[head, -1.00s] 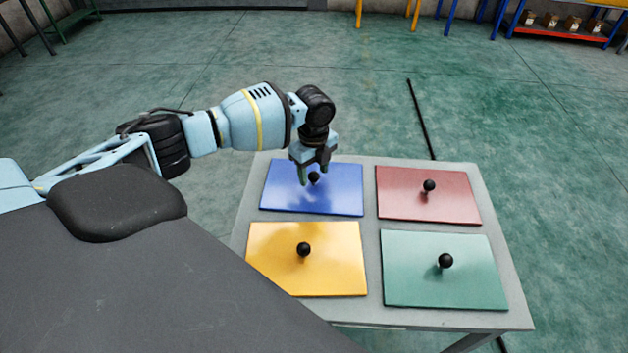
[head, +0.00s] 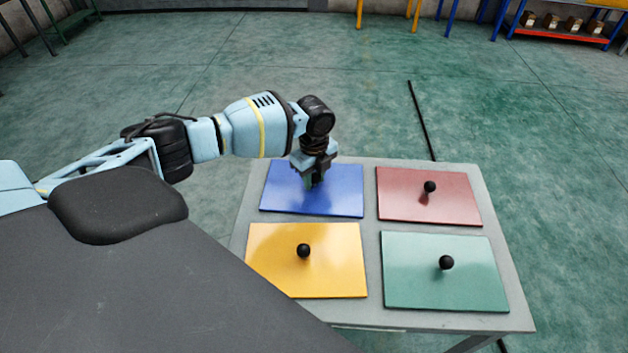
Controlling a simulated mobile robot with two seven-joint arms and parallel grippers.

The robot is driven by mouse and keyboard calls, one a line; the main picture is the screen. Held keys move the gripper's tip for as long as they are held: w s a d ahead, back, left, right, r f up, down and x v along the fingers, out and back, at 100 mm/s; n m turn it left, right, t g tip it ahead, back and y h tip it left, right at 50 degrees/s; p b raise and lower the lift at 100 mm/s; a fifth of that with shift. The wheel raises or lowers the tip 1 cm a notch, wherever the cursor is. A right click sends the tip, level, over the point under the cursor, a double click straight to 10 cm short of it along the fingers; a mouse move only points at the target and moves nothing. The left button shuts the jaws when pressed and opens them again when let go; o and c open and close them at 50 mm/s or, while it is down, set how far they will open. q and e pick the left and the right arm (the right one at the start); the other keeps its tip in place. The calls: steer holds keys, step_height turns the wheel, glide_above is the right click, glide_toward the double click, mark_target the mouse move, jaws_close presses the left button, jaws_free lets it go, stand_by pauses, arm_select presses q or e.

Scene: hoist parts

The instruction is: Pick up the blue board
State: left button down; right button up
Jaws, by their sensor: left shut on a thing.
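The blue board (head: 285,192) lies flat at the back left of a grey table (head: 372,290). My left gripper (head: 313,184) points down over its middle and is shut on the board's black knob, which the fingers hide. The board appears to rest on the table. My right gripper is not in view.
A yellow board (head: 280,275) lies in front of the blue one, a red board (head: 450,207) to its right, and a green board (head: 415,285) at the front right. Each has an upright black knob. Narrow strips of table separate the boards.

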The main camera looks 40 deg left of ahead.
mark_target(314, 174)
arm_select(q)
steer(key=shift+r, duration=0.1)
step_height(314, 174, up, 10)
steer(key=shift+p, duration=0.35)
